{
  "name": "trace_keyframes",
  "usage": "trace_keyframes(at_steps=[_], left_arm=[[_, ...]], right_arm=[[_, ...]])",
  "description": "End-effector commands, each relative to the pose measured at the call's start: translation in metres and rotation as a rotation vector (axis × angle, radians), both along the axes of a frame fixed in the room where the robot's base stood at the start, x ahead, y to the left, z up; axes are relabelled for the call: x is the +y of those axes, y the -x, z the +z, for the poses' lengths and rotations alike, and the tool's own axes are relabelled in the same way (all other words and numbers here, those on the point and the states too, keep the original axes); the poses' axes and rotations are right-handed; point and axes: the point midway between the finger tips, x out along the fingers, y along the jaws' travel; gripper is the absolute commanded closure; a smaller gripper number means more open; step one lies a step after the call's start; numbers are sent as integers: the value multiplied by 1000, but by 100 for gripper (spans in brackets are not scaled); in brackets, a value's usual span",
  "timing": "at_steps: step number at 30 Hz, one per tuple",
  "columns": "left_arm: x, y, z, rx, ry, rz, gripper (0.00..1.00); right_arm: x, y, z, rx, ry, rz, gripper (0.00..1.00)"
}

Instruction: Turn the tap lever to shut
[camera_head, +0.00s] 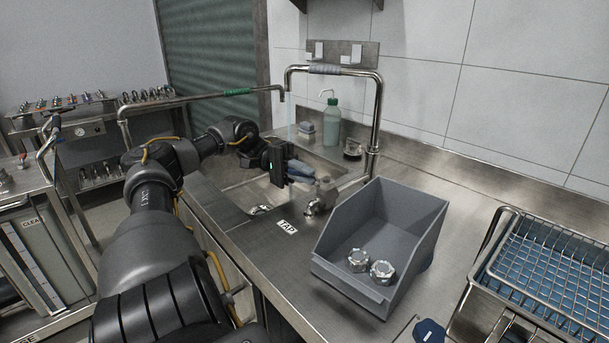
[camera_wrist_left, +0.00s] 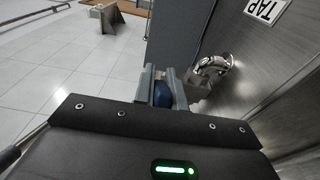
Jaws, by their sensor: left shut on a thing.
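My left gripper (camera_head: 302,174) reaches over the sink from the left, beside the small metal tap (camera_head: 320,196) behind the "TAP" label (camera_head: 287,227). In the left wrist view its two grey fingers (camera_wrist_left: 162,82) are shut on a dark blue piece (camera_wrist_left: 163,95), which looks like the tap lever. The fingers cover most of it, so its exact angle cannot be told. The tap's shiny curved metal part (camera_wrist_left: 213,66) is just right of the fingers there, with the label (camera_wrist_left: 264,10) beyond. My right gripper is not in view.
A grey bin (camera_head: 415,237) with two large metal nuts (camera_head: 370,265) stands right of the tap. A tall pipe (camera_head: 377,115) arches behind the sink (camera_head: 240,197). A green bottle (camera_head: 331,122) stands at the back, and a wire rack (camera_head: 550,270) at right.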

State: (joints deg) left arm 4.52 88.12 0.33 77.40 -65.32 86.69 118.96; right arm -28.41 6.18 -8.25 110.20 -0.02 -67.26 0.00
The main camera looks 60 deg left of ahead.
Motion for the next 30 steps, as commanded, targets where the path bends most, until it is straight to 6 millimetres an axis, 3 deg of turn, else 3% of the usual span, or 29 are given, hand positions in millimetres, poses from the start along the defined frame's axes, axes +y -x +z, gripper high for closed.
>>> trace_keyframes(at_steps=[1,6,17,30], left_arm=[[2,-1,5,-14,-3,4,86],[1,0,3,-9,-2,3,65],[6,1,0,0,0,4,65],[64,14,-1,-2,0,4,65]], right_arm=[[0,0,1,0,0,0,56],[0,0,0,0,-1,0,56],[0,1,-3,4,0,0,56],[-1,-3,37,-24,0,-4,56]])
